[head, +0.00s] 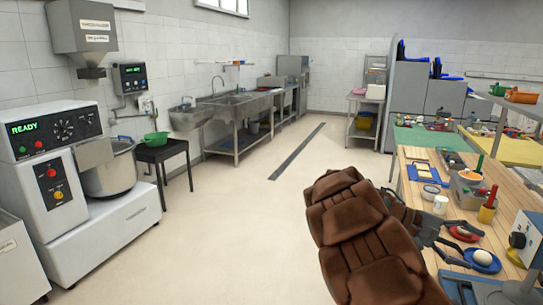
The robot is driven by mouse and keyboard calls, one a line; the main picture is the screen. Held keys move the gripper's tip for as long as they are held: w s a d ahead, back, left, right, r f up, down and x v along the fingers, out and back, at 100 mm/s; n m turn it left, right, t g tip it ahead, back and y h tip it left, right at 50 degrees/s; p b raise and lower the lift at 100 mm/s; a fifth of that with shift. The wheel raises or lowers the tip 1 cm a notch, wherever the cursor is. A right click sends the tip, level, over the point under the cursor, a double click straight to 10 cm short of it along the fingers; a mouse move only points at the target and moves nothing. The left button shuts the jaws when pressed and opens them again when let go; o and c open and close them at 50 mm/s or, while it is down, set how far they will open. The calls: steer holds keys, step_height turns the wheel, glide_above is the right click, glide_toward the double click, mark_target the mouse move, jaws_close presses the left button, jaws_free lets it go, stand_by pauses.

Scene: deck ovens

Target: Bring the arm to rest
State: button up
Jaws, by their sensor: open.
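My arm, in a brown padded cover, reaches up from the bottom of the head view and bends right toward the wooden worktable (408,180). My gripper (466,248) is dark grey and sits at the worktable's near left side. Its fingers are spread apart and nothing shows between them. I cannot tell whether the fingers touch either plate. The arm cover hides part of the worktable's front edge.
The worktable carries a white cup (440,204), a yellow cup with a red-handled tool (487,212) and a grey bin (468,188). A mixer (70,160) stands at left, beside a stool with a green bowl (155,138). The floor (235,210) between is clear.

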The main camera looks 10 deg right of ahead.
steer(key=s+a+f+t+y, duration=0.3)
steer(key=s+a, duration=0.4)
steer(key=a, duration=0.4)
steer(key=s+a+f+t+y, duration=0.3)
steer(key=s+a+f+y, duration=0.3)
steer(key=a, duration=0.6)
steer(key=shift+s+a+n, duration=0.3)
steer(key=shift+s, duration=0.55)
steer(key=s+a+f+y, duration=0.1)
steer(key=a, duration=0.2)
steer(key=s+a+f+t+y, duration=0.1)
steer(key=s+a, duration=0.1)
steer(key=a, duration=0.2)
steer(key=s+a+n+y, duration=0.1)
steer(key=a, duration=0.3)
steer(key=shift+s+f+t, duration=0.3)
steer(key=shift+s+f, duration=0.05)
steer(key=shift+f, duration=0.05)
